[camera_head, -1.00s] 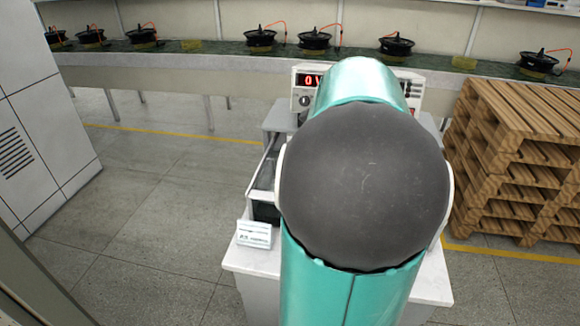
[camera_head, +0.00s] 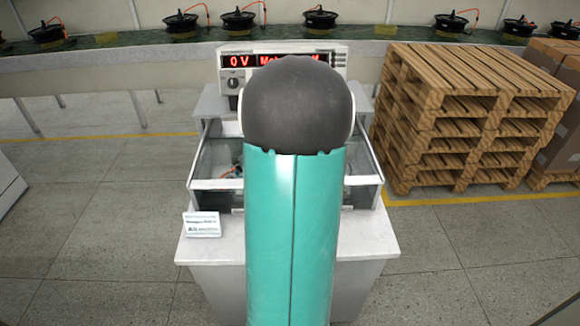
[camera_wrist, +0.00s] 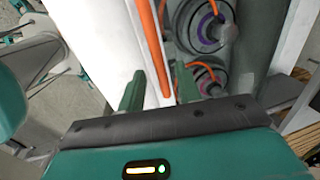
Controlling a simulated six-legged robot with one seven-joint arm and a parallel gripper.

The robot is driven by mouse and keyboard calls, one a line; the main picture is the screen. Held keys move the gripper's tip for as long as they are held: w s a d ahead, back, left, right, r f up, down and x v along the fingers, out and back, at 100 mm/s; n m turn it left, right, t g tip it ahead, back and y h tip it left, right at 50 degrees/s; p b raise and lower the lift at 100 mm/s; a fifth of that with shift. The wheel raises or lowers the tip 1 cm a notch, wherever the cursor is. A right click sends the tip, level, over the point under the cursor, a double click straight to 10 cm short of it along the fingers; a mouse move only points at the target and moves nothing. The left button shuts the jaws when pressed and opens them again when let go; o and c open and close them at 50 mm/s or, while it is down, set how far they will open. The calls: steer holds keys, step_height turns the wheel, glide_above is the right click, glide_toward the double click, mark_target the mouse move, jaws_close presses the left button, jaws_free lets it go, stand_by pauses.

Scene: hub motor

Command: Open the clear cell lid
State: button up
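The clear cell (camera_head: 213,160) stands on a white pedestal in the middle of the head view, with pale edges around see-through panels. My teal arm covers its centre. I cannot tell from this view how its lid sits. In the head view my gripper is hidden by the arm. In the wrist view my gripper (camera_wrist: 158,84) shows two green fingers apart, with nothing visibly held between them. Beyond them are a white surface (camera_wrist: 105,45), an orange cable (camera_wrist: 154,50) and round motor-like parts (camera_wrist: 200,25). Contact with the lid cannot be made out.
A meter with a red display (camera_head: 240,61) stands behind the cell. A small white sign (camera_head: 202,224) is at the pedestal's front left. Wooden pallets (camera_head: 455,120) are stacked close on the right. A conveyor (camera_head: 110,62) with several black motors runs along the back.

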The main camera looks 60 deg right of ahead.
steer(key=shift+w+f, duration=0.1)
steer(key=shift+f, duration=0.4)
jaws_close()
steer(key=shift+d, duration=0.1)
steer(key=w+d, duration=0.3)
steer(key=d, duration=0.4)
steer(key=w+d, duration=0.4)
steer(key=d, duration=0.3)
steer(key=w+d, duration=0.3)
steer(key=d, duration=0.3)
steer(key=shift+w+d, duration=0.4)
jaws_free()
